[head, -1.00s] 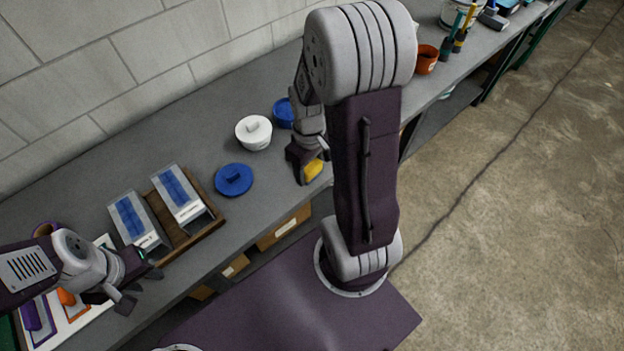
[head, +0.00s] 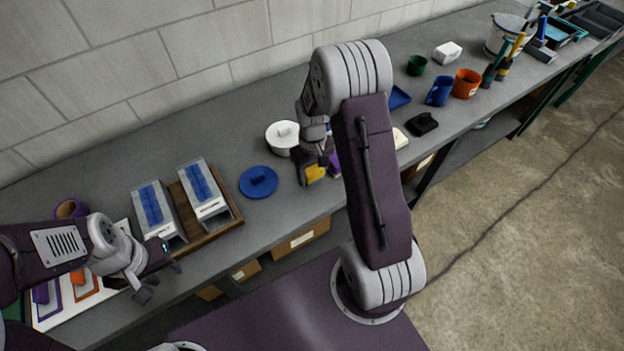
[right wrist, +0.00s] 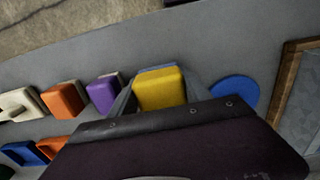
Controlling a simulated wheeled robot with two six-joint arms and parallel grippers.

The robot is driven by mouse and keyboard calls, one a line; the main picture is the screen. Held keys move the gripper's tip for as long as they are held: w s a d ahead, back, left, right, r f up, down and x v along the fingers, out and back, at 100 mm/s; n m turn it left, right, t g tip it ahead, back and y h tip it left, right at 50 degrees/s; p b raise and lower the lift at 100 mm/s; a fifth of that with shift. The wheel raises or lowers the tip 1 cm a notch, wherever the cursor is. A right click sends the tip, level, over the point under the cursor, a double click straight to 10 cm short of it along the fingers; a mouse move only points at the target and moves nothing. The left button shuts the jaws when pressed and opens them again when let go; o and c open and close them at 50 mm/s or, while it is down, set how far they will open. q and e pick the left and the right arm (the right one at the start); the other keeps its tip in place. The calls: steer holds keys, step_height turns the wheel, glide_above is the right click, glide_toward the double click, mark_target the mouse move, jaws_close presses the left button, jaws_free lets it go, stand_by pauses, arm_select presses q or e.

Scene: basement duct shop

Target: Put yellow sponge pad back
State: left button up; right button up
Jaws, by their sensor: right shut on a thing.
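The yellow sponge pad (head: 315,173) is in my right gripper (head: 312,180), over the grey bench near its front edge. The right wrist view shows the yellow pad (right wrist: 160,88) between the two fingers. A purple pad (right wrist: 102,92) and an orange pad (right wrist: 65,98) sit in a row beside it, with a white one (right wrist: 20,104) further left. My left gripper (head: 158,280) is open and empty at the lower left, by a white board (head: 108,292) with purple and orange outlined shapes. My right arm hides part of the bench.
A blue lid (head: 258,182) lies left of my right gripper, and a white lidded pot (head: 283,137) stands behind. A wooden tray (head: 234,212) holds boxes with blue tops. Cups (head: 466,84) and tools stand at the far right. Bench space between the tray and wall is clear.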

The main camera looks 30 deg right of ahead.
mark_target(313, 181)
step_height(313, 181, down, 4)
steer(key=shift+s+r, duration=0.1)
steer(key=shift+r, duration=0.1)
steer(key=shift+w+f, duration=0.2)
steer(key=shift+f, duration=0.1)
steer(key=shift+s, duration=0.1)
steer(key=shift+f, duration=0.15)
steer(key=o, duration=1.2)
